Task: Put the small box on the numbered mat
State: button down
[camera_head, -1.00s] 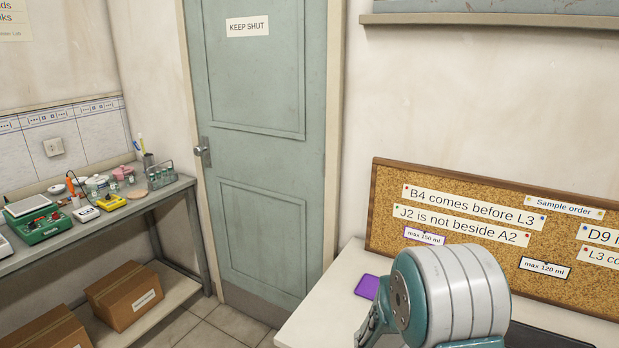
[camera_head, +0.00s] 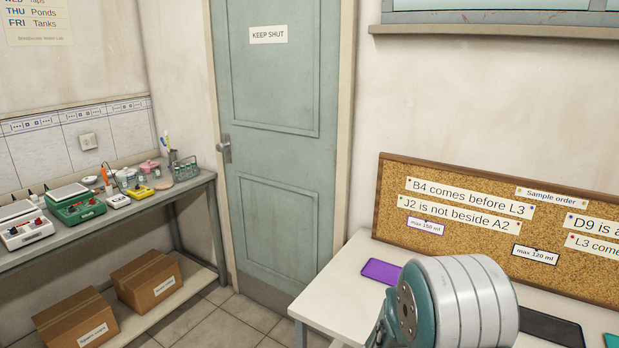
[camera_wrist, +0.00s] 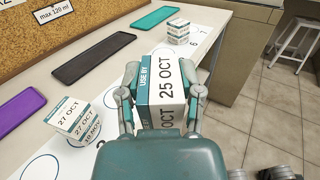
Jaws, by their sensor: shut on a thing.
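In the wrist view my gripper (camera_wrist: 162,98) is shut on a small white and teal box (camera_wrist: 165,75) marked "USE BY 25 OCT", with a finger on either side. More "OCT" lettering shows low between the fingers; I cannot tell if it is another face or another box. The numbered mat (camera_wrist: 42,167) is a pale strip with blue rings and numbers, partly hidden by my gripper. A stack of small boxes (camera_wrist: 82,120), marked 27 OCT and 10 NOV, stands at left. Another small stack (camera_wrist: 179,33) stands at the far end. In the head view my arm hides the gripper.
Purple (camera_wrist: 17,110), black (camera_wrist: 91,58) and teal (camera_wrist: 153,17) flat trays lie along the white bench by the corkboard (camera_head: 480,225). A stool (camera_wrist: 297,40) stands beyond the bench at right. In the head view, a side bench (camera_head: 95,222) holds instruments, with cartons below.

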jog(key=w+a+f+n+t+y, duration=0.4)
jog(key=a+f+n+t, duration=0.2)
jog(key=a+t, duration=0.2)
jog(key=w+a+f+n+t+y, duration=0.4)
jog(key=a+f+n+t+y, duration=0.1)
jog(key=a, duration=0.5)
jog(key=f+n+t, duration=0.1)
jog(key=t, duration=0.1)
jog(key=shift+t+y, duration=0.3)
jog(key=shift+t, duration=0.1)
